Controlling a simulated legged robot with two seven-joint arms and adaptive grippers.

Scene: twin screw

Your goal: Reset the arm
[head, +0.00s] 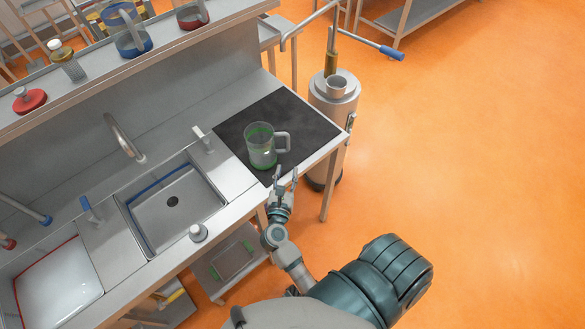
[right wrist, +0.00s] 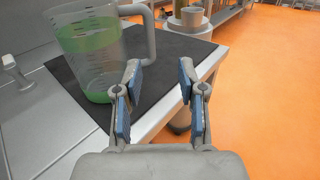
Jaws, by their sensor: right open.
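My right gripper (head: 285,178) is open and empty at the front edge of the counter, just in front of a clear measuring jug. The jug (head: 261,150) has a green base, a green rim and a grey handle on its right, and stands upright on a black mat (head: 292,107). In the right wrist view my right gripper (right wrist: 160,90) has its two blue-padded fingers apart with nothing between them. The jug (right wrist: 90,55) is there left of the fingers, apart from them, with green in it. My left gripper is not in view.
A sink (head: 175,210) lies left of the mat, and a basin with a red edge (head: 57,282) further left. A shelf (head: 130,68) at the back holds a blue-based jug (head: 128,35) and other vessels. A metal cylinder (head: 333,105) stands right of the counter. The orange floor at right is clear.

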